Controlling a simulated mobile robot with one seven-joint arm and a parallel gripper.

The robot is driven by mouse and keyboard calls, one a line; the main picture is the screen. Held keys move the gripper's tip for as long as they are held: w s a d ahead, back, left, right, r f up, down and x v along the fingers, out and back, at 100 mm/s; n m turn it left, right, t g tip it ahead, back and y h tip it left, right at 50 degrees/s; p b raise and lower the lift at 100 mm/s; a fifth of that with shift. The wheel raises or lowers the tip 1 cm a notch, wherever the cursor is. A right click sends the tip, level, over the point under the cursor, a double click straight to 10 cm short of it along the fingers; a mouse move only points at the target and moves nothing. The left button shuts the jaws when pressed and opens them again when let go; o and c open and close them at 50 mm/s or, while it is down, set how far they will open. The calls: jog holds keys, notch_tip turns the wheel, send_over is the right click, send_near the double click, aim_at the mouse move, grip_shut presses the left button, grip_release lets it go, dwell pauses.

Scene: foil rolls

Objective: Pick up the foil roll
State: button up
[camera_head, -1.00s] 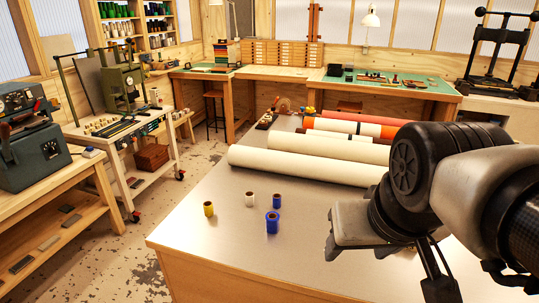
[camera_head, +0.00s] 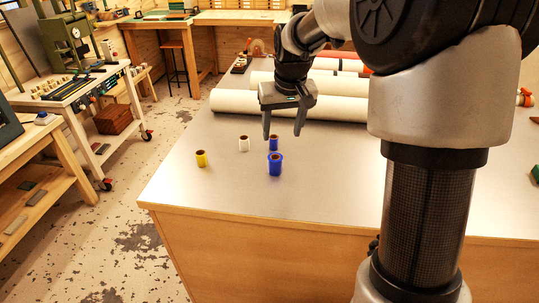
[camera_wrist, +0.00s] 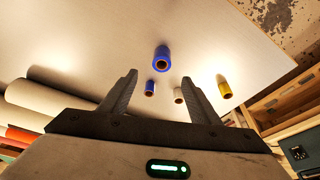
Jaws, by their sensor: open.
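Several small foil rolls stand on the grey table (camera_head: 225,190); which one the task means I cannot tell. A yellow roll (camera_head: 201,158) is at the left, a white roll (camera_head: 244,144) right of it. A larger blue roll (camera_head: 275,167) stands nearest the front, with a smaller blue roll (camera_head: 273,141) behind it. In the wrist view are the large blue roll (camera_wrist: 161,60), small blue roll (camera_wrist: 150,88), white roll (camera_wrist: 178,95) and yellow roll (camera_wrist: 225,89). My gripper (camera_head: 284,135) is open and empty, pointing down above the smaller blue roll, apart from the rolls.
Long white rolls (camera_head: 230,101) lie across the table behind the small rolls. The table's front and left edges are near the small rolls. A wheeled bench (camera_head: 110,105) stands to the left. The front of the tabletop is clear.

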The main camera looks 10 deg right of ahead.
aim_at(275, 161)
jog(key=x, duration=1)
jog(key=shift+a+x, duration=0.2)
jog(key=shift+x, duration=2.6)
jog(key=shift+w+r, duration=0.1)
jog(key=shift+w, duration=0.05)
jog(key=c, duration=1.2)
